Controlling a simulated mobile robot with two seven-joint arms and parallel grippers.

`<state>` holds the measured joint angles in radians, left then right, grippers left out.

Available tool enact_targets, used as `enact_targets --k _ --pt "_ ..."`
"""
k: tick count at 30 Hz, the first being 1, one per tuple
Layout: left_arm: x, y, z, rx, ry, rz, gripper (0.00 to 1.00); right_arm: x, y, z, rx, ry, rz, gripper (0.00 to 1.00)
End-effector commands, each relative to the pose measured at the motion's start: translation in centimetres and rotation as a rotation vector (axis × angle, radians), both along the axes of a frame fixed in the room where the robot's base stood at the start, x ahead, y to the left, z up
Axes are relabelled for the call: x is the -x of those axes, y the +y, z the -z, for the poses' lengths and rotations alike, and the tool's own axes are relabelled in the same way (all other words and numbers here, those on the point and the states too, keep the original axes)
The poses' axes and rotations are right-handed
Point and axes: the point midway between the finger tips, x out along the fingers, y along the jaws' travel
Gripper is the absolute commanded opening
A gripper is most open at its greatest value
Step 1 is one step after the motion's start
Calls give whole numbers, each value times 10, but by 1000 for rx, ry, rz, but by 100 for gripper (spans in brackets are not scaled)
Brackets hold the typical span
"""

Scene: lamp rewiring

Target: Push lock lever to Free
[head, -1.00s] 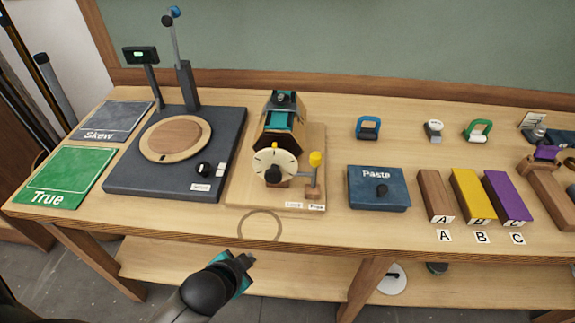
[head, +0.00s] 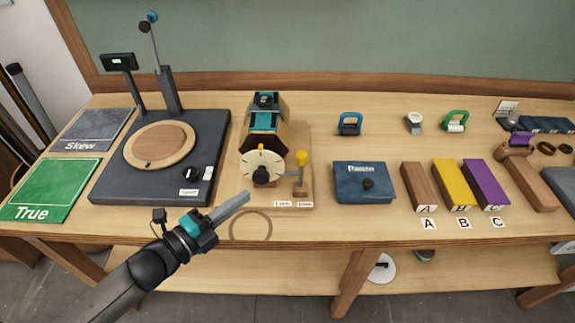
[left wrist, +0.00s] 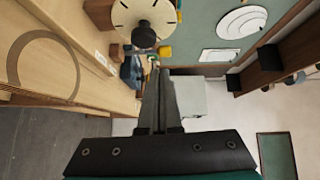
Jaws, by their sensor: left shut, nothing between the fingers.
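The lock lever (head: 301,172) is a short post with a yellow knob on a small wooden block. It stands upright at the right of the wooden base, beside the cream dial (head: 262,168) on the front of the device. Two small labels lie at the base's front edge; their words are too blurred to read. My left gripper (head: 240,198) is shut and empty, in front of the base and left of the lever, apart from it. The left wrist view shows its closed fingers (left wrist: 160,98) with the dial (left wrist: 140,20) beyond. My right gripper is not in view.
A dark platform (head: 110,185) with a round wooden disc stands left of the device. A blue Paste box (head: 350,188) stands to the right, then brown, yellow and purple blocks (head: 452,185). A ring mark (head: 234,228) lies on the bench's front edge. Bench space before the base is clear.

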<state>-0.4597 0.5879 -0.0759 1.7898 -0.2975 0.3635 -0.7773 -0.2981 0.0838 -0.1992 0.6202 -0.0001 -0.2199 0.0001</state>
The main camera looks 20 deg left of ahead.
Motion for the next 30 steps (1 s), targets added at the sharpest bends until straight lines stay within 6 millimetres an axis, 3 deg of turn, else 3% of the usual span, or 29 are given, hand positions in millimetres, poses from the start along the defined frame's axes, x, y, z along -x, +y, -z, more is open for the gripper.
enact_targets --k 6,19,30 --pt "4 -2 -6 -40 -54 55 0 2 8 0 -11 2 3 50" --pt "1 -4 -6 -38 -55 56 0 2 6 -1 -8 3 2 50" --pt "-39 -26 -7 -36 -56 56 0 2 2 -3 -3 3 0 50"
